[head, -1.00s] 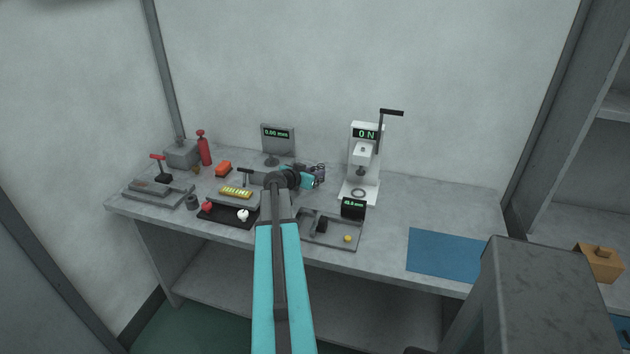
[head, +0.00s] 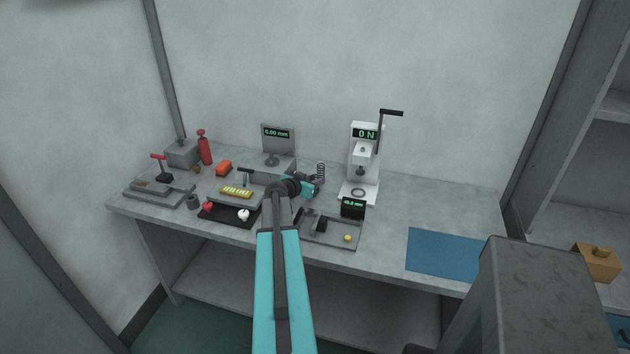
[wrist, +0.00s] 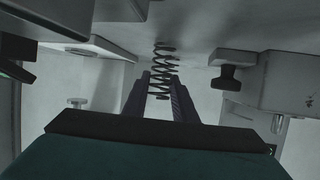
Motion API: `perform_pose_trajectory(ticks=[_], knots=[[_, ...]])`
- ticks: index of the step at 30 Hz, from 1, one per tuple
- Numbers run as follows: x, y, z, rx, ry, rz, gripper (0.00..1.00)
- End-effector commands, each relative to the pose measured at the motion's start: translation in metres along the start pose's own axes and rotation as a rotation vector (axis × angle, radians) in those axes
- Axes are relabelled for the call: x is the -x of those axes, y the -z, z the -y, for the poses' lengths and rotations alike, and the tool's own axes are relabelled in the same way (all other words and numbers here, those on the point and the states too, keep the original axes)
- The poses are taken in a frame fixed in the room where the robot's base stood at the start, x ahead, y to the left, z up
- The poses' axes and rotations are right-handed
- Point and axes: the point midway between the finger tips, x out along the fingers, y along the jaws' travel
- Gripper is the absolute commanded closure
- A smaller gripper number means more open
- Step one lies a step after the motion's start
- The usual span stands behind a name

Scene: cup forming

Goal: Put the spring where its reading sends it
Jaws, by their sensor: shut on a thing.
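The spring (wrist: 163,70) is a dark wire coil between the two fingers of my gripper (wrist: 162,92) in the wrist view. In the head view the spring (head: 320,171) stands upright above my gripper (head: 318,187), between the gauge stand and the press. My gripper is shut on it. The white press (head: 362,160) with a black lever reads "0 N". A small black display (head: 353,208) in front of it shows a reading in mm that looks like 45.0. The grey gauge stand (head: 277,140) reads 0.00 mm.
A blue mat (head: 446,254) is on the right. The bench between press and blue mat is clear.

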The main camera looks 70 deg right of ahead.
Motion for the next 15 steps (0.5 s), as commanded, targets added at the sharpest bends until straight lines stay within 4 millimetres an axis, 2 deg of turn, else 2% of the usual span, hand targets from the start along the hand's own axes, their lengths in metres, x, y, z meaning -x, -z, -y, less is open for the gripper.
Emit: perform_pose_trajectory(ticks=[12, 13, 15], knots=[[-0.0013, -0.0027, -0.0003, 0.001, -0.001, 0.0, 1.0], [-0.001, -0.002, -0.0004, 0.001, -0.001, 0.0, 0.72], [-0.0009, -0.0017, -0.0004, 0.001, -0.001, 0.0, 0.6]])
